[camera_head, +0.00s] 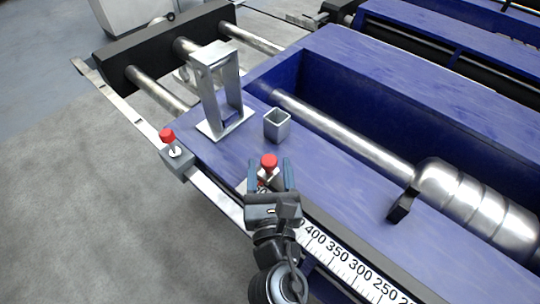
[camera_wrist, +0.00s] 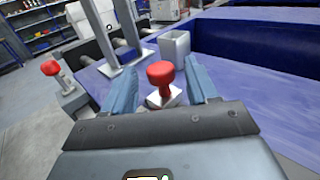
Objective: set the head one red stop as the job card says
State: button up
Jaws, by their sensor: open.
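A red-knobbed stop (camera_head: 268,162) sits on the rail by the front edge of the blue table, near the upper end of the printed scale (camera_head: 350,266). My gripper (camera_head: 271,178) is open with its fingers on either side of this stop. In the wrist view the red knob (camera_wrist: 160,75) on its metal block stands between the two blue fingers, with gaps on both sides. A second red-knobbed stop (camera_head: 171,146) sits farther left on the rail; it also shows at the left of the wrist view (camera_wrist: 52,70). I cannot tell which is head one's. No job card is readable.
A metal frame (camera_head: 221,90) and a small square open cup (camera_head: 277,125) stand on the blue table top (camera_head: 330,150) beyond my gripper. A long metal shaft (camera_head: 340,134) lies in the trough. A black lever (camera_head: 402,205) juts out at right.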

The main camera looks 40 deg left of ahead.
jog(key=shift+x, duration=1.4)
jog(key=shift+c, duration=0.2)
grip_shut()
